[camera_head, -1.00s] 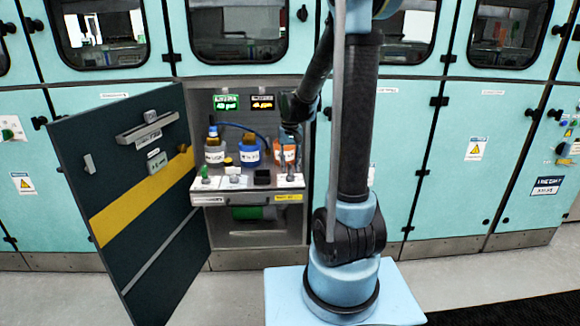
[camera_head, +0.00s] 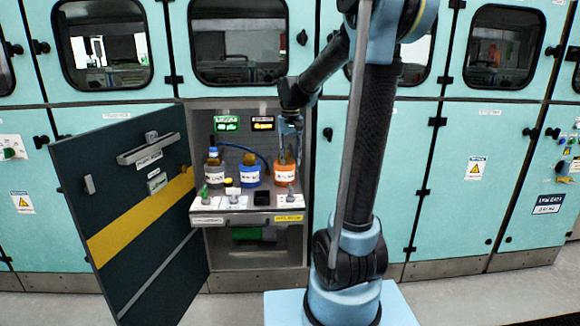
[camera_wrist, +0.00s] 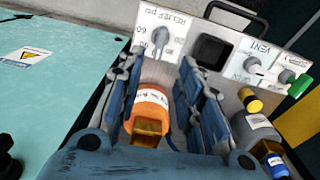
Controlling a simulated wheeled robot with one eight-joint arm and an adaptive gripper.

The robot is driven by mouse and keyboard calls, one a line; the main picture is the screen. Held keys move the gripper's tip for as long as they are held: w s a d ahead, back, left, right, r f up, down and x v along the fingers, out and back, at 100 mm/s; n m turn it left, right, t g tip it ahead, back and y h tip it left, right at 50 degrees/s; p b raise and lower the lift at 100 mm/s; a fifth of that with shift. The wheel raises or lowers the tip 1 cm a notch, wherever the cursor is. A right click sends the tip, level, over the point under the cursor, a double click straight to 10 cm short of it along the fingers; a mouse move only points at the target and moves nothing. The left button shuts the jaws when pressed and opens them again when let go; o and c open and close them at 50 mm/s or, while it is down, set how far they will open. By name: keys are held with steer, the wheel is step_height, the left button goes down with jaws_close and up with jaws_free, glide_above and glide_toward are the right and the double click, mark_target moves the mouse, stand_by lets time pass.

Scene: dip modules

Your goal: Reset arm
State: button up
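My arm stands at right of centre in the head view and reaches left into the open cabinet. My gripper (camera_head: 290,140) is there, pointing down just above the orange-bodied bottle (camera_head: 284,173). In the wrist view my gripper (camera_wrist: 160,62) has its two blue-grey fingers spread apart, and the orange bottle (camera_wrist: 151,100) with its brown neck shows between them. No clear grip on it shows. In the head view the bottle stands upright on the cabinet shelf.
A blue bottle (camera_head: 250,175) and a grey-white bottle (camera_head: 215,174) stand to its left. A control panel (camera_head: 240,218) with knobs fronts the shelf. The dark cabinet door (camera_head: 125,250) hangs open at left. Cabinet walls enclose the gripper; floor at right is clear.

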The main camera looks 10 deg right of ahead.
steer(key=shift+r, duration=0.15)
steer(key=s+d+f+t, duration=0.1)
steer(key=s+d+f, duration=0.15)
steer(key=s, duration=0.55)
steer(key=s+d+f, duration=0.1)
steer(key=s+d, duration=0.2)
steer(key=s, duration=0.5)
steer(key=s+d+f+t, duration=0.1)
steer(key=s+d+f, duration=0.2)
steer(key=s+f, duration=0.6)
steer(key=shift+s+f, duration=0.15)
steer(key=shift+s, duration=1.3)
steer(key=shift+w+f, duration=0.2)
steer(key=shift+w, duration=0.25)
